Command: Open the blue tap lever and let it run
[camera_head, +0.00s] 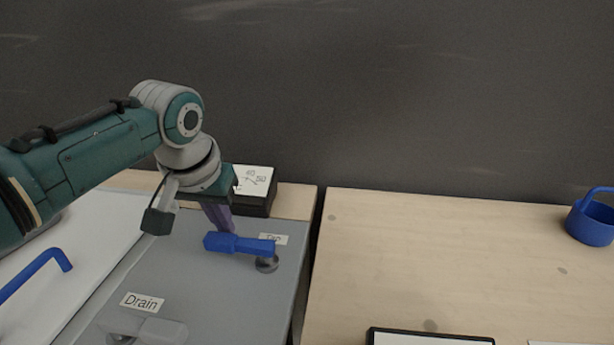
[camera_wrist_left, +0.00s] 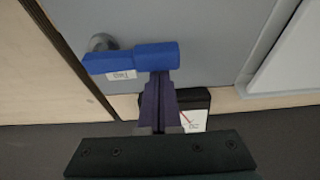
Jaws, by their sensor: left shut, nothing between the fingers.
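The blue tap lever (camera_head: 238,244) lies level over the grey panel (camera_head: 225,290), reaching left from a round metal pivot (camera_head: 267,264). It also shows across the upper part of the left wrist view (camera_wrist_left: 135,58). My left gripper (camera_head: 222,222) is shut and empty, its purple fingers (camera_wrist_left: 160,98) pointing down at the back side of the lever's thick left end. The fingertips look very close to the lever; I cannot tell if they touch. A label partly hidden by the lever sits behind it. My right gripper is not in view.
A grey handle (camera_head: 150,330) sits by a "Drain" label (camera_head: 142,302). A blue bent pipe (camera_head: 42,270) stands over a white surface at left. A black box with a white top (camera_head: 257,183) is behind the lever. A blue mug (camera_head: 590,222) stands on the wooden top at right.

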